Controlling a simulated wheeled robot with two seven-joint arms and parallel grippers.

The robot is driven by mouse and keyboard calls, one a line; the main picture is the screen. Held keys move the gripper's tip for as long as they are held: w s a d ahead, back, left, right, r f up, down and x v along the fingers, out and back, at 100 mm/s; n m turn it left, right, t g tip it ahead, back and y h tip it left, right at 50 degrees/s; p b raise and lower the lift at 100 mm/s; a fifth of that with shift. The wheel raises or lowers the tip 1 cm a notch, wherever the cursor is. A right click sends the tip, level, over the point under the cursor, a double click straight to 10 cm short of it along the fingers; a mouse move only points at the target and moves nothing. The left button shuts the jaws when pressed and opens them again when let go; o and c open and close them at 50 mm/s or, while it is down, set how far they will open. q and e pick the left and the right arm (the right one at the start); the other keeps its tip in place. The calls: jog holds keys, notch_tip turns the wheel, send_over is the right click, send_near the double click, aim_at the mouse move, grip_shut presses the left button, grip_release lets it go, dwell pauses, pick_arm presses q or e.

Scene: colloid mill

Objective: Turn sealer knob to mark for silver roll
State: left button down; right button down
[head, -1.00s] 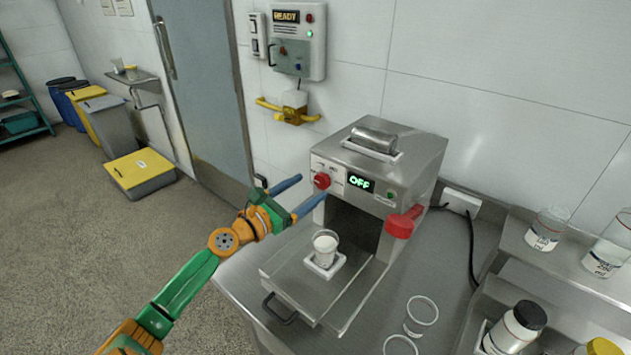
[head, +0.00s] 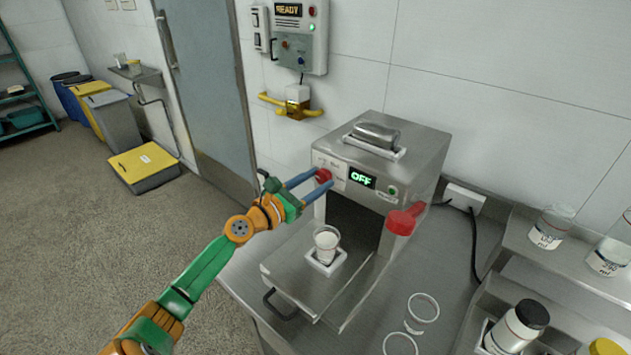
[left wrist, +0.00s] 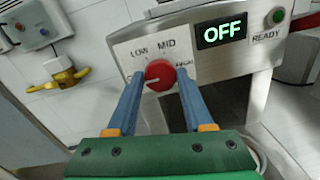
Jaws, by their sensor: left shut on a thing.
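The sealer (head: 425,165) is a steel box on the counter, its display (head: 361,180) reading OFF. A silver roll (head: 376,134) lies in a holder on its top. The red sealer knob (left wrist: 159,75) sits on a white plate marked LOW, MID and a partly covered third word at right. Its pale pointer line seems to point left and slightly down, below LOW. My left gripper (head: 322,184) is shut on the knob, one blue finger on each side, as the left wrist view (left wrist: 159,78) shows. My right gripper is not in view.
A cup (head: 326,243) stands on a small white holder on the sealer's tray. A red lever (head: 403,220) sticks out at the sealer's right. Clear rings (head: 423,307) lie on the counter, with bottles (head: 517,325) at right. A wall box (head: 300,35) shows READY.

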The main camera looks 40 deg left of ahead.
pick_arm(q)
jog(key=shift+m, duration=0.3)
jog(key=m, duration=0.4)
jog(key=shift+m, duration=0.4)
jog(key=m, duration=0.6)
jog(key=shift+r+y, duration=0.1)
jog(key=shift+y, duration=0.3)
jog(key=m, duration=0.6)
jog(key=shift+d+r+y, duration=0.1)
jog(key=shift+y, duration=0.2)
jog(key=m+p, duration=0.1)
jog(key=m, duration=0.4)
jog(key=shift+r, duration=0.1)
